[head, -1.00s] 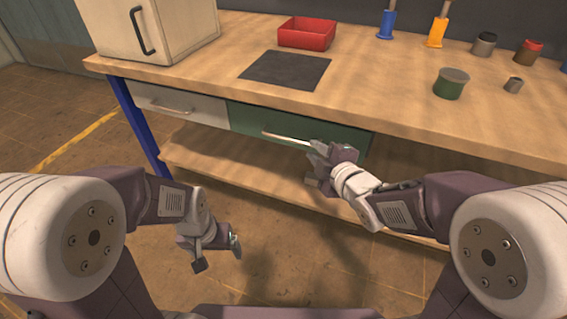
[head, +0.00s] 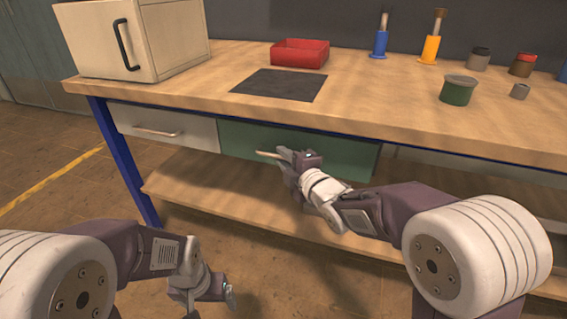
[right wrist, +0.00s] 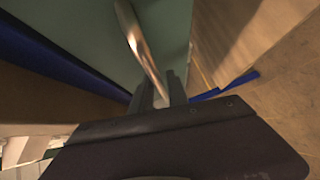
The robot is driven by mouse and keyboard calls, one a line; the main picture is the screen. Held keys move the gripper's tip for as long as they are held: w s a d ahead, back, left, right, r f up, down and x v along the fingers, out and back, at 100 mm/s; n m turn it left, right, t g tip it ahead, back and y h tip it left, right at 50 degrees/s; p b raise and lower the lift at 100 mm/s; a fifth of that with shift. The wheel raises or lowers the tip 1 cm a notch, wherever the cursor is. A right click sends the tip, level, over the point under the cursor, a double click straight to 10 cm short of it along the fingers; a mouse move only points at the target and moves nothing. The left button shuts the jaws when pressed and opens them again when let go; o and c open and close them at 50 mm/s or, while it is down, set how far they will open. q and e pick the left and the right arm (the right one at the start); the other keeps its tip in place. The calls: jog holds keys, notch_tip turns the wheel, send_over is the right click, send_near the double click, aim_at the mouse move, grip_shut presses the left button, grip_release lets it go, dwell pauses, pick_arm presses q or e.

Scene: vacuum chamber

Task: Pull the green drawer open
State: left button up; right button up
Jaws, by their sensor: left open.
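The green drawer (head: 340,157) sits under the bench top, right of the white drawer. Its front looks level with the white one, so it appears closed. Its pale bar handle (head: 266,154) sticks out on the left of my right gripper (head: 288,160). In the right wrist view the handle (right wrist: 140,45) runs down between the two fingers (right wrist: 160,92), which close in on both its sides. My right gripper appears shut on the handle; the exact contact is partly hidden. My left gripper (head: 228,297) hangs low in front of the bench, open and empty, away from the drawers.
The white drawer (head: 190,130) is on the left, above a lower wooden shelf (head: 190,190). On the bench stand a cream cabinet (head: 100,40), red bin (head: 300,52), dark mat (head: 280,85), green tub (head: 458,91) and several small items. Floor in front is open.

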jog(key=shift+w, duration=0.15)
grip_shut()
dwell(1.4)
